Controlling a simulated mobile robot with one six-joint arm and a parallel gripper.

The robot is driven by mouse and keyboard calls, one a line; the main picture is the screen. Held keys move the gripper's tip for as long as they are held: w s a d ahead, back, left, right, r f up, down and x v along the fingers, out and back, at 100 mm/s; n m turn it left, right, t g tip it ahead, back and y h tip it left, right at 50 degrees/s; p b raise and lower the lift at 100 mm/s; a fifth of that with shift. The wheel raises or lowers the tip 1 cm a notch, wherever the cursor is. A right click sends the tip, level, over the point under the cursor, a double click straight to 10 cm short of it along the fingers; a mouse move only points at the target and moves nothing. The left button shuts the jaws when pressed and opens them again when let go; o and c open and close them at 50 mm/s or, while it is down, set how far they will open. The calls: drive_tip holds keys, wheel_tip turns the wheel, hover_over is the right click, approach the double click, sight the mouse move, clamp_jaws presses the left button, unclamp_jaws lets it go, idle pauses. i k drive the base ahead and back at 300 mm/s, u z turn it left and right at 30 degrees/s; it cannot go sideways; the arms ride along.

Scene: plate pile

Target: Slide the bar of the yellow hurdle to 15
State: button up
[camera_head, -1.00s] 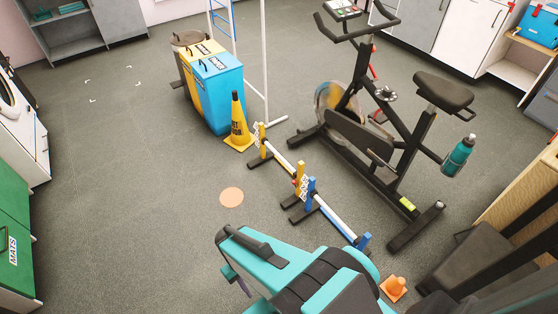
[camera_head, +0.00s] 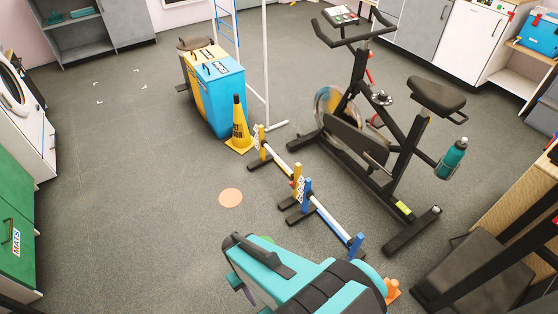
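The yellow hurdle (camera_head: 279,158) stands on the floor in the middle of the view, with yellow posts on dark feet and a pale bar between them. White number plates (camera_head: 257,141) show at its posts, but the digits are too small to read, so I cannot tell the bar's setting. The blue hurdle (camera_head: 329,218) stands in line with it, nearer to me, with blue posts and a white and blue bar. My teal and black arm crosses the bottom of the view, nearer than both hurdles. I cannot make out my gripper's fingers.
An exercise bike (camera_head: 370,140) stands close on the hurdles' right. A yellow cone (camera_head: 239,134) and yellow and blue bins (camera_head: 223,98) stand behind them. A small orange cone (camera_head: 392,290) is beside my arm. The floor to the left is open, with a flat orange disc (camera_head: 230,198).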

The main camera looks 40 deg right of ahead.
sight(263, 144)
drive_tip(key=z, duration=0.1)
drive_tip(key=i, duration=0.95)
drive_tip(key=u, duration=0.05)
